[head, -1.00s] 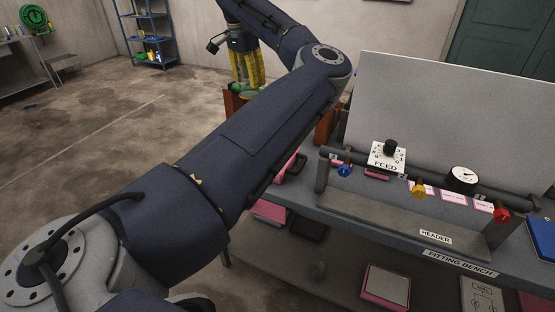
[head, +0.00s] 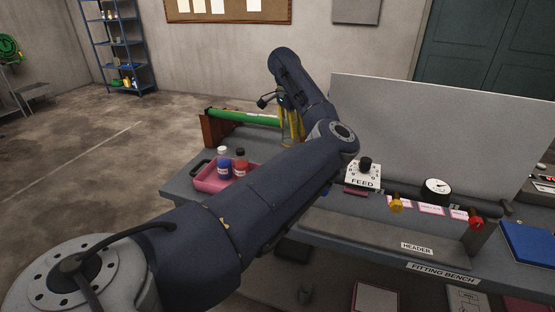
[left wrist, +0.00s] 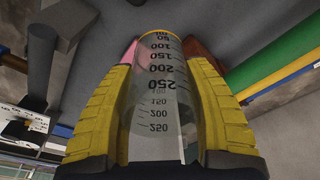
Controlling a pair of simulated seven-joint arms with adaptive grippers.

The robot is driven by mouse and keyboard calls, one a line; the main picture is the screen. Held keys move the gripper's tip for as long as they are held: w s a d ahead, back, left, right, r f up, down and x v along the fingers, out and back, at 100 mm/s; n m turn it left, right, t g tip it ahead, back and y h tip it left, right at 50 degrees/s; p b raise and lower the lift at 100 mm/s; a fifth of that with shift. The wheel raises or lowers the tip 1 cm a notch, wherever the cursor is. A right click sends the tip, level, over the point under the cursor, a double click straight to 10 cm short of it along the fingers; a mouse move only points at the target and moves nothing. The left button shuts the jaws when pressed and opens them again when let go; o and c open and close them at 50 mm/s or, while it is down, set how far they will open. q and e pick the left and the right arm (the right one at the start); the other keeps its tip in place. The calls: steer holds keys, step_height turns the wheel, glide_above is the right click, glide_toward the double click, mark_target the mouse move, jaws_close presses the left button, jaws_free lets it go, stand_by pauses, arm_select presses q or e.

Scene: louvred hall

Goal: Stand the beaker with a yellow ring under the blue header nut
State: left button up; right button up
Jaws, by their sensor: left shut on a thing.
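My left gripper (head: 291,130), with yellow fingers, is over the back left of the bench. In the left wrist view my left gripper (left wrist: 165,65) is shut around a clear beaker (left wrist: 158,100) with dark graduation marks. A thin yellow band shows at the beaker's far end. The header (head: 400,240) is on the bench, with a yellow nut (head: 397,204) and a red nut (head: 475,222) visible. The blue nut is hidden behind my left arm in the head view. My right gripper is not in view.
A pink tray (head: 211,184) with a blue bottle (head: 224,165) and a red bottle (head: 241,166) sits at the bench's left. A green cylinder (head: 240,117) lies behind it. The FEED dial (head: 363,174), gauge (head: 437,187) and grey panel (head: 440,130) stand along the header.

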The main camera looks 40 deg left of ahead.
mark_target(287, 141)
arm_select(q)
step_height(287, 141, down, 16)
steer(key=shift+f, duration=0.25)
stand_by(0.5)
steer(key=shift+f, duration=0.15)
steer(key=o, duration=1.1)
steer(key=shift+o, duration=0.2)
steer(key=r, duration=0.3)
steer(key=s+r, duration=0.1)
steer(key=r, duration=0.7)
steer(key=shift+s+a+r, duration=0.15)
steer(key=shift+s+a, duration=0.1)
steer(key=shift+a, duration=0.05)
steer(key=shift+o, duration=0.7)
steer(key=shift+s+r, duration=0.1)
steer(key=shift+r, duration=0.35)
